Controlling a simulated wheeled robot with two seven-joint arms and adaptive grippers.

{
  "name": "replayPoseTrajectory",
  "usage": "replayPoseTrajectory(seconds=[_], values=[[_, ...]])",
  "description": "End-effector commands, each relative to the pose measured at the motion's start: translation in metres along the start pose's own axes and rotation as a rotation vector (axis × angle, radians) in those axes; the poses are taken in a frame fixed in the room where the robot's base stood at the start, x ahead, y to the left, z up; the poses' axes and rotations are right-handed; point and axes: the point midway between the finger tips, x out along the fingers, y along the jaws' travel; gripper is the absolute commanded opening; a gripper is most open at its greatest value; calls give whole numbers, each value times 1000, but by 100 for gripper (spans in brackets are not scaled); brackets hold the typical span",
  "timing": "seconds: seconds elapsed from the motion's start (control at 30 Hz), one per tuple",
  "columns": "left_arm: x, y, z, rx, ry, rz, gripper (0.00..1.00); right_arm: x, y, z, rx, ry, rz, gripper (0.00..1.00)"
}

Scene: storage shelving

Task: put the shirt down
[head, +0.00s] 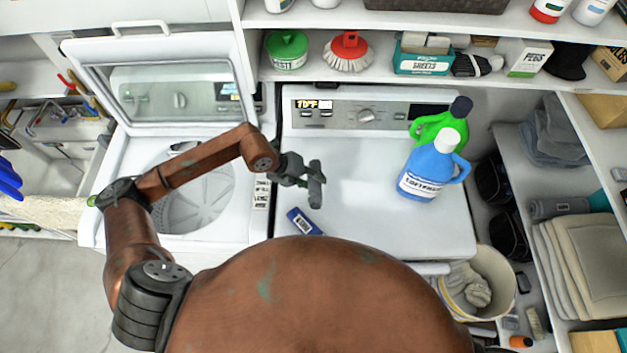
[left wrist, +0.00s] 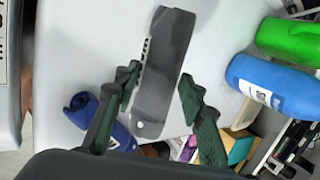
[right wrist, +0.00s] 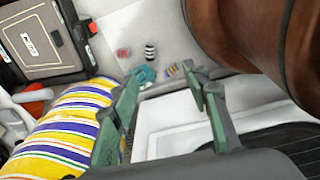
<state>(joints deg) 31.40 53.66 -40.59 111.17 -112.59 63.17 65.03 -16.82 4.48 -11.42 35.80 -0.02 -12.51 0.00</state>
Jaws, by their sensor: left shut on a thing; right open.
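My left gripper (head: 303,178) is above the white top of the dryer (head: 350,210).
A blue item (head: 303,222) lies on the dryer near the left gripper. A blue bottle (head: 425,180) and a green bottle (head: 440,127) stand at the right. The washer's lid (head: 165,95) is open at left. The dryer's middle is clear. Small socks (right wrist: 150,52) lie on the floor.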

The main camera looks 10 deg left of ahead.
Motion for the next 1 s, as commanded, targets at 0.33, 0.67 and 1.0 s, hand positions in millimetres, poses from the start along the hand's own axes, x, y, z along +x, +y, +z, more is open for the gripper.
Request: replayPoseTrajectory(seconds=[0.33,0.67,1.0], values=[[28,7,17,1,0,-1,9,-6,0,9,1,-13,0,43],[54,23,15,2,-3,-3,9,-18,3,9,0,-15,2,43],[54,24,14,2,-1,-1,50,-18,2,9,0,-14,2,43]])
